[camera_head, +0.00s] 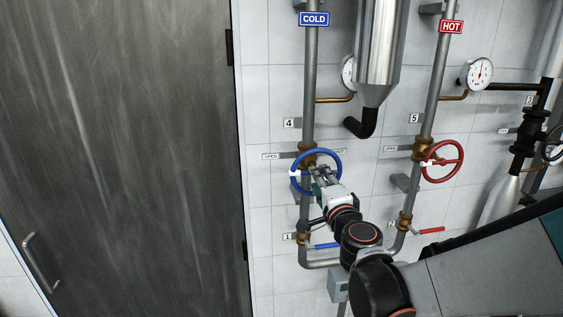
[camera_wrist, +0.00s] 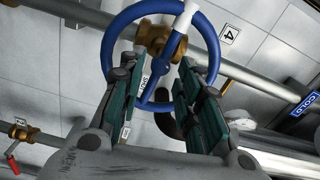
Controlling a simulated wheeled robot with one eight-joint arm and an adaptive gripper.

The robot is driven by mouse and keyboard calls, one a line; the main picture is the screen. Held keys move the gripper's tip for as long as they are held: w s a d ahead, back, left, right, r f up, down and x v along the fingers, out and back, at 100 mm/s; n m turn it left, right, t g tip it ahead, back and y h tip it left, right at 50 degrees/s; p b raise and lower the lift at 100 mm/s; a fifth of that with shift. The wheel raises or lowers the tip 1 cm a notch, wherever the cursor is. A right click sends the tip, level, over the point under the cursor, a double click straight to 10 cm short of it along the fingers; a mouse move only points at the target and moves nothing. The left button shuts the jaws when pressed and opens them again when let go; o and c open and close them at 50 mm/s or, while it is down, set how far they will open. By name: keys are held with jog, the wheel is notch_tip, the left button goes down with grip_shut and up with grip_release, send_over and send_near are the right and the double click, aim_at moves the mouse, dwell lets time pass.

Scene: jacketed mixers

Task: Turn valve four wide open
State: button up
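Valve four is the blue handwheel (camera_head: 294,184) on a brass body (camera_head: 307,150) on the COLD pipe, below the number 4 plate (camera_head: 292,123). The wheel's white band is at its left side in the head view. My gripper (camera_head: 322,174) is in front of the wheel, covering part of its lower right. In the wrist view, the blue wheel (camera_wrist: 108,47) fills the upper middle, with its white band at the upper right. My gripper's green-padded fingers (camera_wrist: 160,90) are spread apart, with part of the wheel showing between them. Whether they touch it is unclear.
An OPEN plate (camera_head: 270,156) is left of valve four; another plate is partly hidden at its right. A red handwheel (camera_head: 442,161) is on the HOT pipe to the right. Blue (camera_head: 325,246) and red (camera_head: 431,230) lever handles sit lower. A dark door (camera_head: 120,150) fills the left.

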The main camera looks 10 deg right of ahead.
aim_at(311, 164)
jog(key=w+p, duration=0.1)
jog(key=w, duration=0.9)
jog(key=shift+c, duration=0.2)
grip_shut()
